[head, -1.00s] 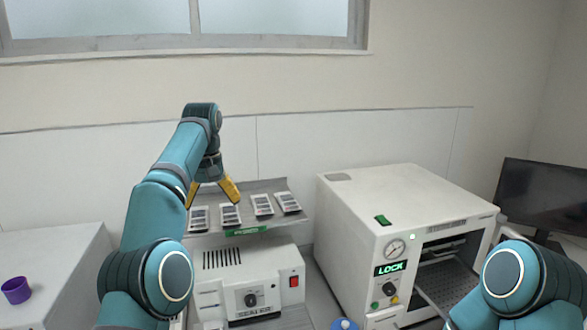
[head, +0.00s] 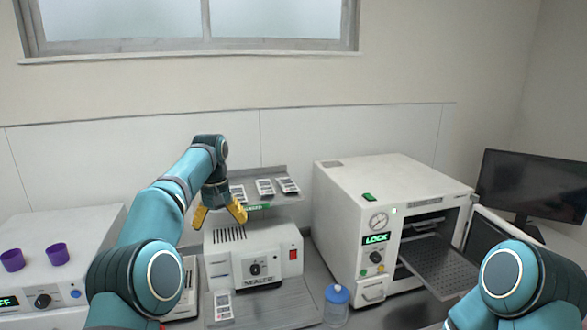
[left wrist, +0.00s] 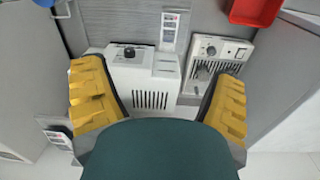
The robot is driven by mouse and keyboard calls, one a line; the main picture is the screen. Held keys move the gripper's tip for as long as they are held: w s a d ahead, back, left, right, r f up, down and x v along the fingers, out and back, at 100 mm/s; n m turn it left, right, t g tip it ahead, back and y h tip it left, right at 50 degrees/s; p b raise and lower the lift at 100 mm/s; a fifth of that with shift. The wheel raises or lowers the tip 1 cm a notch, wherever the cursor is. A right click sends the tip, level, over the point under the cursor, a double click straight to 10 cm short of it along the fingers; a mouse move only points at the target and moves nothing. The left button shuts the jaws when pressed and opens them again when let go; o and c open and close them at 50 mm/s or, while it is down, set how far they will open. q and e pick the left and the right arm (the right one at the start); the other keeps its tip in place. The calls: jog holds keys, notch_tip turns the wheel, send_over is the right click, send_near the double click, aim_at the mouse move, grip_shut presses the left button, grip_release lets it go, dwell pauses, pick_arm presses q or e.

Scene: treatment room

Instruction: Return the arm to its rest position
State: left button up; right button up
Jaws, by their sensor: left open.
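My left arm reaches in from the left in the head view. My left gripper (head: 220,220) points down with its yellow fingers apart and nothing between them. It hangs above and in front of the shelf, by the upper left of the white sealer (head: 280,262). In the left wrist view the open fingers (left wrist: 158,75) frame the sealer (left wrist: 130,78) below, touching nothing that I can make out. My right arm (head: 515,285) shows only in part at the lower right, and its gripper is out of view.
White pouches (head: 265,187) lie on the shelf above the sealer; another pouch (head: 222,304) lies before it. Purple cups (head: 57,254) stand left. A red bin (left wrist: 256,10) shows in the wrist view.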

pick_arm(q)
jog(key=s+d+f+m+h, duration=0.1)
jog(key=s+d+f, duration=0.2)
jog(key=f, duration=1)
jog(key=s+d+f+m+h, duration=0.1)
jog(key=s+d+f, duration=0.15)
jog(key=f, duration=0.95)
jog(key=s+d+f+t+h, duration=0.1)
jog(key=s+d+f, duration=0.1)
jog(key=s+f, duration=0.9)
jog(key=s+n+t, duration=0.1)
jog(key=s+n, duration=0.1)
jog(key=s, duration=1.6)
notch_tip(320, 180, down, 13)
jog(key=b, duration=1.1)
jog(key=shift+s+d+h+b, duration=0.3)
jog(key=shift+s+d, duration=0.15)
